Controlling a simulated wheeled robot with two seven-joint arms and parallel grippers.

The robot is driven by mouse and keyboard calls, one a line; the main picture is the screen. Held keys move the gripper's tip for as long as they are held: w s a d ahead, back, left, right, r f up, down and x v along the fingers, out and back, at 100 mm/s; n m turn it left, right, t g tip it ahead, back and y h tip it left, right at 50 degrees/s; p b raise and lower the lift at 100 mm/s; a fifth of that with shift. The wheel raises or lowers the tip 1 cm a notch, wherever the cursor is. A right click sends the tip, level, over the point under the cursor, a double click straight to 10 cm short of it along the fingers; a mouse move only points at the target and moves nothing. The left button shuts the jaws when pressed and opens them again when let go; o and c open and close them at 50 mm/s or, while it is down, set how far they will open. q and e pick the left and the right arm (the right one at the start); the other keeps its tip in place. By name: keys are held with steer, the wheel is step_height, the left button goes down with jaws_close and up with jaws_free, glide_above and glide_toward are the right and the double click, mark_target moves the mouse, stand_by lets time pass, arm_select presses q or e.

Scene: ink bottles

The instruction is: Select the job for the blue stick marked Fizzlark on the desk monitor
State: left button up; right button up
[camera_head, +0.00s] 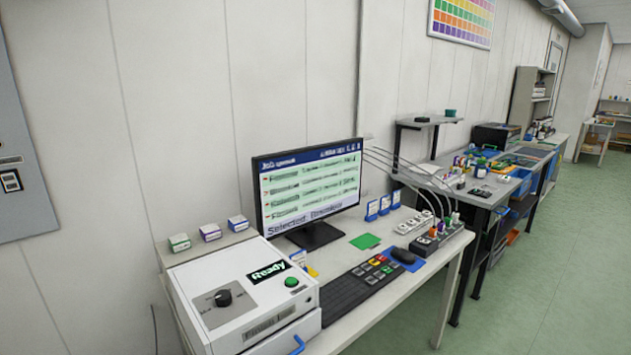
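The desk monitor (309,188) stands on the white desk and is on. Its screen shows a blue header and several pale green rows. A line at the bottom begins with "Selected" and the word after it is too blurred to read for certain. A black keyboard (358,287) with some coloured keys lies in front of the monitor, and a dark mouse (403,256) rests on a blue pad to its right. I cannot make out a blue stick marked Fizzlark. Neither of my grippers is in view.
A white machine (243,290) with a knob, a green button and a "Ready" display stands left of the keyboard. Small boxes (210,232) sit behind it. Power strips with cables (437,238) lie at the desk's right end. Green floor (540,300) is open at the right.

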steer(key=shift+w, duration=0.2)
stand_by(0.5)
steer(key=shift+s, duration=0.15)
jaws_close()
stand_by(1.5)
